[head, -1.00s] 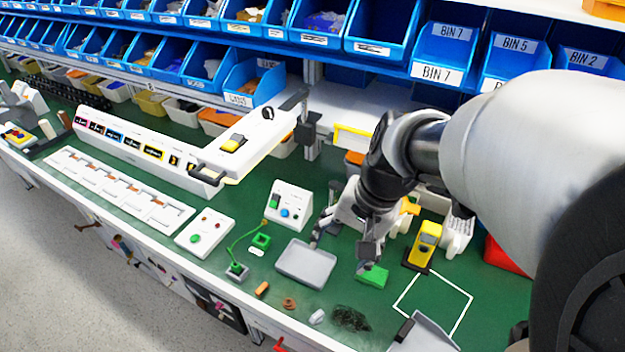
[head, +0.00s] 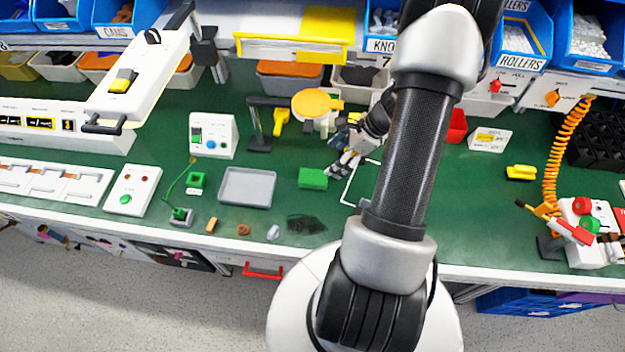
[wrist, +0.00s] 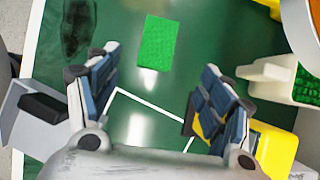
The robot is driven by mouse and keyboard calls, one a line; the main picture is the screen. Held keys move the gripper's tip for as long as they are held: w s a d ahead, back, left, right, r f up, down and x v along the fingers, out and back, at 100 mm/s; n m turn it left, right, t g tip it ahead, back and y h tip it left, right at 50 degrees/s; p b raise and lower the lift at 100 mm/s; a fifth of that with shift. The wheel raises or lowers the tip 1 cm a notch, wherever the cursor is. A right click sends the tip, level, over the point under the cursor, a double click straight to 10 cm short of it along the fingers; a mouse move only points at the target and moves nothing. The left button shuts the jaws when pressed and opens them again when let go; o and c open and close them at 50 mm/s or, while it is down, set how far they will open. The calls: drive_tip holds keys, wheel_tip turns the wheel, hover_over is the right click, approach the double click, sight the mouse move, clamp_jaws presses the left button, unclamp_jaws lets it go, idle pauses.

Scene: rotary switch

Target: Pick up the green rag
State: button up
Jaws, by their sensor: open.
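The green rag (head: 313,178) lies flat on the green bench top, right of the grey tray. It also shows in the wrist view (wrist: 157,42), a small bright rectangle at the top, beyond my fingertips. My gripper (head: 345,163) is just right of the rag in the head view, near the white outlined square (head: 362,182). In the wrist view my gripper (wrist: 158,75) is open, its fingers wide apart with nothing between them. The rag is apart from both fingers. The arm hides part of the bench right of the square.
The grey tray (head: 247,187) stands left of the rag. A dark smudge (head: 306,224) lies in front of it. In the wrist view a grey dustpan-like piece (wrist: 32,122) is by the left finger, and a yellow object (wrist: 272,152) is close by the right finger.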

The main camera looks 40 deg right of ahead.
drive_tip(key=b, duration=0.2)
hover_over(313, 177)
drive_tip(key=s+d, duration=0.2)
drive_tip(key=d, duration=0.1)
drive_tip(key=f, duration=0.5)
drive_tip(key=shift+s+a+f, duration=0.15)
drive_tip(key=shift+s+f, duration=0.05)
drive_tip(key=shift+f, duration=0.05)
drive_tip(key=b+x, duration=0.2)
drive_tip(key=x, duration=0.3)
drive_tip(key=shift+a+f, duration=0.1)
drive_tip(key=shift+a, duration=0.15)
drive_tip(key=shift+c, duration=0.4)
drive_tip(key=c, duration=0.9)
drive_tip(key=shift+c, duration=0.2)
